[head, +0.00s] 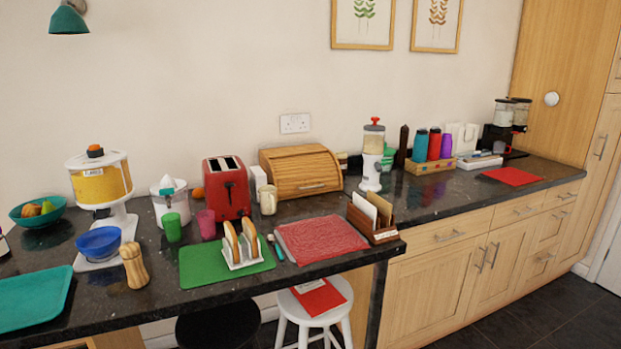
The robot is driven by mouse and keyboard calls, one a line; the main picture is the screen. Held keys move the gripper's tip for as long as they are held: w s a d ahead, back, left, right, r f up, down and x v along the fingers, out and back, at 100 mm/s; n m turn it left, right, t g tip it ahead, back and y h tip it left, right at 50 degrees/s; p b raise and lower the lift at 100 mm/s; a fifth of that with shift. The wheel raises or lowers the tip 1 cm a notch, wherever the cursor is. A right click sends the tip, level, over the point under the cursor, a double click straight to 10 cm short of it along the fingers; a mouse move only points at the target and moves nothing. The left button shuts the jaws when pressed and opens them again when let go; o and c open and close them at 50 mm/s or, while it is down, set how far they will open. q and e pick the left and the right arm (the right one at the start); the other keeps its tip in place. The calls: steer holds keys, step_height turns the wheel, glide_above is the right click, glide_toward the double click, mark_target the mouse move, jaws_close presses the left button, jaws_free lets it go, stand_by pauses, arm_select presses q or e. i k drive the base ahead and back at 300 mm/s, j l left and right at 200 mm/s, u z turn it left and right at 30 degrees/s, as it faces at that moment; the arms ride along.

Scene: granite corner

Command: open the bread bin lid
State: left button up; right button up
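The bread bin (301,171) is a wooden box with a slatted roll-top lid (297,164). It stands on the dark granite counter against the wall, near the middle of the head view. The lid is down and shut, with a small handle (312,187) low on its front. A cream mug (268,200) stands close in front of its left end. Neither of my grippers is in view.
A red toaster (226,188) stands left of the bin. A red mat (320,239) and a wooden letter rack (372,220) lie in front. A cereal dispenser (372,156) stands to the right. Two stools (314,302) stand below the counter's front edge.

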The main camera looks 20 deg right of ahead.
mark_target(321, 166)
steer(key=i+l, duration=0.1)
steer(key=l, duration=0.2)
steer(key=i+l, duration=0.15)
steer(key=l, duration=0.2)
steer(key=i+l+u, duration=0.1)
steer(key=l, duration=0.2)
steer(key=i+l, duration=0.1)
steer(key=l, duration=0.2)
